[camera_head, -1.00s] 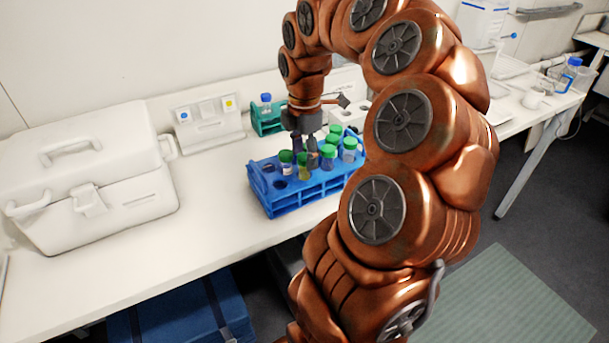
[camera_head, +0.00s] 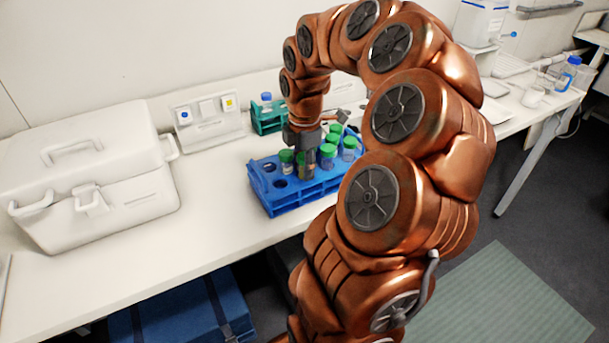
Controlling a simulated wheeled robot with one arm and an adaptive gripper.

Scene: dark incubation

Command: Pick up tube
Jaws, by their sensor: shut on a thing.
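The blue tube rack (camera_head: 290,205) stands on the white bench and holds several tubes with green caps. My gripper (camera_head: 307,166) is lowered among them, shut on a tube (camera_head: 305,174) with yellowish contents that still stands in the rack. The fingers hide its cap and upper part. A green-capped tube (camera_head: 287,161) stands just left of the fingers, and another green-capped tube (camera_head: 327,156) stands close on their right. More green-capped tubes (camera_head: 349,146) stand farther right. My arm partly hides the rack's right end.
A small green rack (camera_head: 268,124) with a blue-capped tube (camera_head: 266,101) stands behind. A white panel with buttons (camera_head: 204,120) and a white case (camera_head: 90,195) stand to the left. The bench in front of the case and rack is clear.

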